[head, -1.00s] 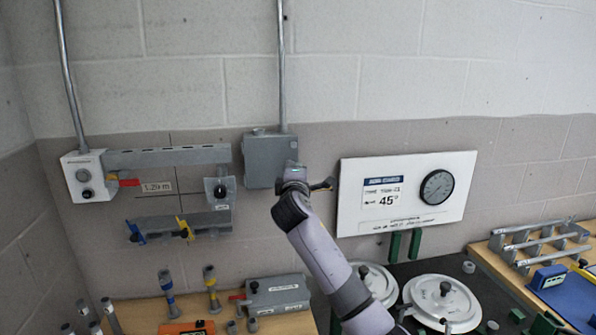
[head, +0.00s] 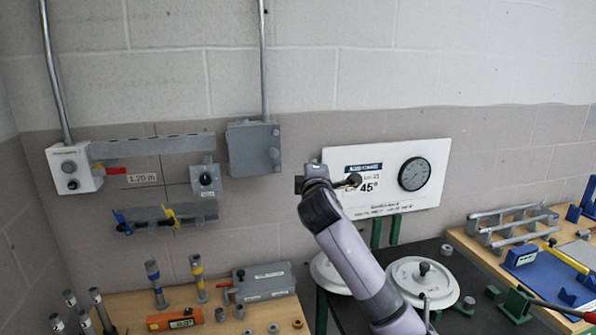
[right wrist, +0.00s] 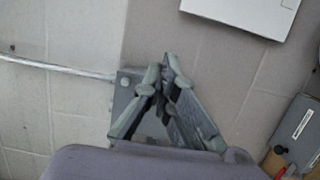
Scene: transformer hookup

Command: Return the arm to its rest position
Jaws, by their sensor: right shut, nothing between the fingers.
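My right arm (head: 355,255) rises from the bottom of the head view toward the wall, and its wrist end is in front of the white 45° sign. My right gripper (right wrist: 165,68) shows in the right wrist view with its fingertips together and nothing between them. In the head view the gripper (head: 350,182) is small and partly hidden by its own wrist, with the sign behind it. It holds nothing. My left gripper is in neither view.
On the wall are a grey box (head: 254,148), a switch box (head: 75,169), the white sign (head: 425,160) with a dial, and rails with blue and yellow clamps. Below are a wooden bench (head: 130,311) with fittings, round white lids (head: 422,281) and a bench with racks (head: 510,222).

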